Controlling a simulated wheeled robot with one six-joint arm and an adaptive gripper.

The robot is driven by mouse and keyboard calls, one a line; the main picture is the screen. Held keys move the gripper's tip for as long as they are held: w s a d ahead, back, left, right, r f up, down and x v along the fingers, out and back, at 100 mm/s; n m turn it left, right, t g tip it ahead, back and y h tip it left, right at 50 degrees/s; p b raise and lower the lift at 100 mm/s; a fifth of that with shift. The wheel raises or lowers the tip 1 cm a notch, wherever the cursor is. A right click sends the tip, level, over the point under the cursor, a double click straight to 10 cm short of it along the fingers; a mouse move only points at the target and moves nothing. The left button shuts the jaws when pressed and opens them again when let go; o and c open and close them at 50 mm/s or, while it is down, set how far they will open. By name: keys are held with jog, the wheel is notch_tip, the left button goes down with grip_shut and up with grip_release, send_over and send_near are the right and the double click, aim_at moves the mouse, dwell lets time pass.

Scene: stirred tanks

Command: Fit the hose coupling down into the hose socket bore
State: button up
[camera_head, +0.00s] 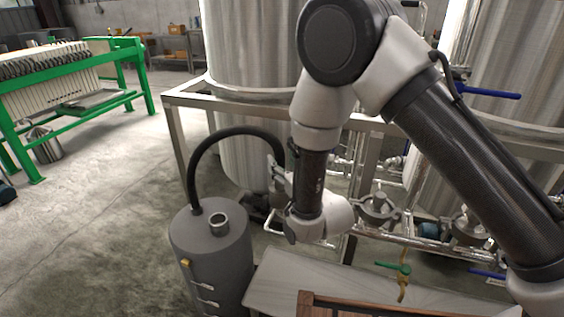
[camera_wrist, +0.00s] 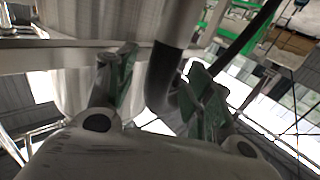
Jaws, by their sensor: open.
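A grey cylindrical vessel (camera_head: 210,255) stands at lower centre in the head view. On its top is a short metal ring with a dark opening, which looks like the hose socket (camera_head: 219,219). A black hose (camera_head: 235,132) rises from the vessel's top and arches right to my gripper (camera_head: 277,172). In the wrist view, my gripper (camera_wrist: 160,68) is open, with the hose (camera_wrist: 163,85) seen between its spread fingers. A grey coupling (camera_wrist: 178,20) is on the hose end, apart from the socket. Contact with the fingers cannot be told.
Steel tanks (camera_head: 250,60) stand on a metal frame (camera_head: 180,98) behind my arm. Valves and pipes (camera_head: 378,208) line the right. A pale surface (camera_head: 330,285) lies right of the vessel. Open floor (camera_head: 90,210) is at left, with a green-framed press (camera_head: 120,60) beyond.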

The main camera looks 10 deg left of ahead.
jog(key=v, duration=1)
jog(key=shift+s+d, duration=0.25)
jog(key=shift+s, duration=0.05)
jog(key=w+d+r+m+g+h, duration=0.2)
jog(key=w+d+r+m+h, duration=0.25)
jog(key=w+d+r, duration=0.4)
jog(key=d+r+g+h, duration=0.2)
jog(key=d+r+g, duration=0.15)
jog(key=d, duration=0.95)
jog(key=s+d+r+m+g+h, duration=0.1)
jog(key=s+d+r, duration=0.3)
jog(key=s+d, duration=0.6)
jog(key=s+d+r+m+g+h, duration=0.2)
jog(key=s+d+r+g+h, duration=0.1)
jog(key=s+d, duration=0.8)
jog(key=s+r, duration=0.1)
jog(key=s, duration=0.3)
jog(key=shift+s+r+g, duration=0.25)
jog(key=shift+s+g, duration=0.1)
jog(key=shift+s, duration=0.05)
